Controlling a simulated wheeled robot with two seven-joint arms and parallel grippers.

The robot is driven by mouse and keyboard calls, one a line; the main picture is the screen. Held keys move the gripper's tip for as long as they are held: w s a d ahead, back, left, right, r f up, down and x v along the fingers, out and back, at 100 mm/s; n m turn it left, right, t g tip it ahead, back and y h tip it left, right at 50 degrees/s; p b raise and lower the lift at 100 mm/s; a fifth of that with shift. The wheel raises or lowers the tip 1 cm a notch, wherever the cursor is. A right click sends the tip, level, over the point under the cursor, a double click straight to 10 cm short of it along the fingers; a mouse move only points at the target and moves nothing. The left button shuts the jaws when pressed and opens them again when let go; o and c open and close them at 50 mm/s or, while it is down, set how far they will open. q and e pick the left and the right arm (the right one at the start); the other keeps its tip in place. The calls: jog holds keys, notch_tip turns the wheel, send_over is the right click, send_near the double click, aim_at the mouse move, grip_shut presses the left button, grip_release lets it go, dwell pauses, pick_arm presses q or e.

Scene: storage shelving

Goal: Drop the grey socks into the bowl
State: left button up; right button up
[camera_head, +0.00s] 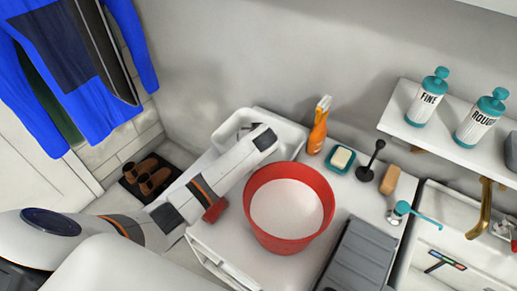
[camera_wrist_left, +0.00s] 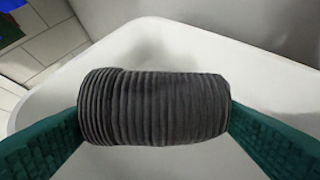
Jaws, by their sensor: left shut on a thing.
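The grey socks (camera_wrist_left: 155,108) are a ribbed dark-grey roll, held crosswise between the two green fingers of my left gripper (camera_wrist_left: 154,115) in the left wrist view. The gripper is shut on them, above or inside a white basin (camera_wrist_left: 265,65). In the head view my left arm reaches from the left to the white basin (camera_head: 290,126) behind the bowl; its fingers and the socks are hidden there. The bowl (camera_head: 261,232) is a large red tub with a pale inside, on the white counter right of my left wrist. It looks empty. My right gripper is not in view.
An orange bottle (camera_head: 317,138), a soap dish (camera_head: 340,159), a black plunger-like tool (camera_head: 368,164) and a brown block (camera_head: 390,180) stand behind and right of the bowl. A grey ribbed board (camera_head: 355,256) lies in front. A shelf (camera_head: 406,92) with two bottles hangs at right.

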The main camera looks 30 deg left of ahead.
pick_arm(q)
jog(key=o, duration=1)
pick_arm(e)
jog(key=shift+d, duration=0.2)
pick_arm(q)
jog(key=v, duration=1.2)
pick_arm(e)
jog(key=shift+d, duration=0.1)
